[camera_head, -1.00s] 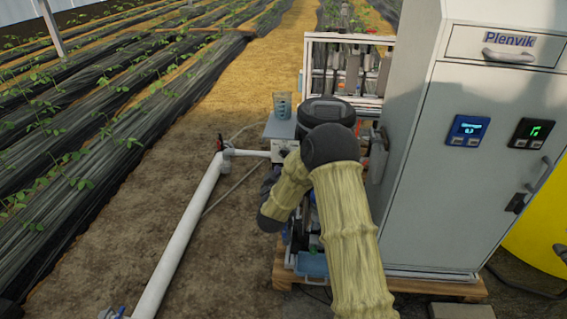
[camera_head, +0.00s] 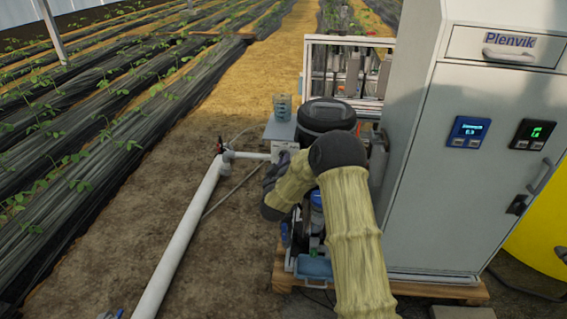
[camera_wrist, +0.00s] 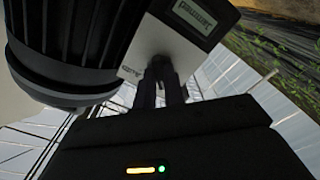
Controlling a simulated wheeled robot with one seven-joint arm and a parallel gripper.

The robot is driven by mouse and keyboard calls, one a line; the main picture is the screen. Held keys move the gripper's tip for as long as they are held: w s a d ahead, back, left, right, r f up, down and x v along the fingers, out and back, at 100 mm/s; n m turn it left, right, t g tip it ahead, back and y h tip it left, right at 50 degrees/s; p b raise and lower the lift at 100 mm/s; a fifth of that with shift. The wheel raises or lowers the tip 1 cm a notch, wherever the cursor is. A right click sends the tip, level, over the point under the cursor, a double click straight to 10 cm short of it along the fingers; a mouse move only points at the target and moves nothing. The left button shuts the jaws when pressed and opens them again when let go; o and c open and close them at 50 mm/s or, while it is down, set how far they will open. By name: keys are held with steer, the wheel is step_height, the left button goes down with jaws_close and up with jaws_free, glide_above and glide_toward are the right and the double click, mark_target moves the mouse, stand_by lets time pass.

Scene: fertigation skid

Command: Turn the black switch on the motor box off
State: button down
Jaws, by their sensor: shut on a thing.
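The motor box (camera_head: 282,130) is a small grey box left of the cabinet, partly hidden behind my arm in the head view. In the wrist view, the motor box (camera_wrist: 150,42) shows its pale face with a display label, tilted in the picture. My gripper (camera_wrist: 164,70) reaches that face with its two dark fingers close together, shut on the black switch. The switch itself is hidden between or behind the fingertips, so its position cannot be told. In the head view the fingertips are hard to make out beside the box.
A dark finned motor body (camera_wrist: 70,55) is close to my gripper on the left. A white pipe (camera_head: 190,225) runs along the left. The grey cabinet (camera_head: 470,200) stands close on the right.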

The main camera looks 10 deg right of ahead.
steer(key=shift+m, duration=0.4)
steer(key=m+b, duration=0.2)
steer(key=m, duration=0.6)
steer(key=shift+a+f, duration=0.1)
stand_by(0.4)
steer(key=c, duration=1.5)
jaws_free()
steer(key=shift+s, duration=0.1)
steer(key=p+v, duration=0.2)
steer(key=v, duration=1.5)
steer(key=shift+s, duration=0.1)
